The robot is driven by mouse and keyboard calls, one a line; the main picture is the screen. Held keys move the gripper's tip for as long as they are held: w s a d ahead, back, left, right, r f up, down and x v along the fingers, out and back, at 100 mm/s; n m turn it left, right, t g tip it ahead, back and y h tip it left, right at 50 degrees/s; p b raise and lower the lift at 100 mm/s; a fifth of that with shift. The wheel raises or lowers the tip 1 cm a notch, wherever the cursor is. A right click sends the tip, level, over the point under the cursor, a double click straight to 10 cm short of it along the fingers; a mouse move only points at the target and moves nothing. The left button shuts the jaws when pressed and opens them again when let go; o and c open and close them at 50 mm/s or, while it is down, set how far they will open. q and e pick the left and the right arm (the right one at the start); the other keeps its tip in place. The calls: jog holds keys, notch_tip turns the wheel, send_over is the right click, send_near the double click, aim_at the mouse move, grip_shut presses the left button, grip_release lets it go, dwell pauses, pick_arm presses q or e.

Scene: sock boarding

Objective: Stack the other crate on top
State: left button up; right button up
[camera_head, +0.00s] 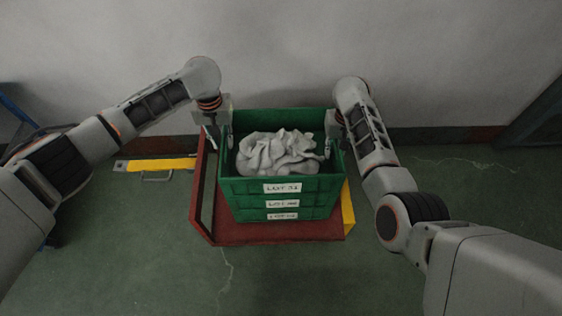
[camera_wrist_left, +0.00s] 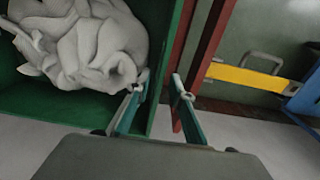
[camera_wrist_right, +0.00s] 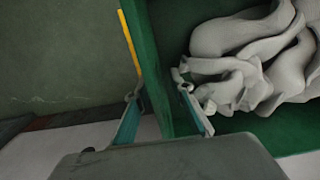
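A stack of green crates stands with three labels showing on its front. The top crate (camera_head: 283,199), labelled LOT 31, holds crumpled pale grey socks or cloth (camera_head: 278,152). The crates below it (camera_head: 284,212) are flush with it. My left gripper (camera_wrist_left: 159,88) is open, with one finger inside and one outside the crate's left wall, and a gap to the wall shows. My right gripper (camera_wrist_right: 158,92) is open in the same way around the right wall. In the head view the fingertips are partly hidden by the walls.
The stack stands on a red platform (camera_head: 262,233) with a raised left side panel (camera_head: 201,195) and a yellow strip (camera_head: 348,210) at right. A yellow bar with a handle (camera_head: 165,165) lies left on the green floor. A pale wall is close behind. The floor in front is clear.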

pick_arm(q)
jog(key=o, duration=0.8)
jog(key=shift+r, duration=0.1)
notch_tip(320, 180, up, 12)
jog(key=shift+s, duration=0.15)
pick_arm(e)
jog(key=o, duration=0.8)
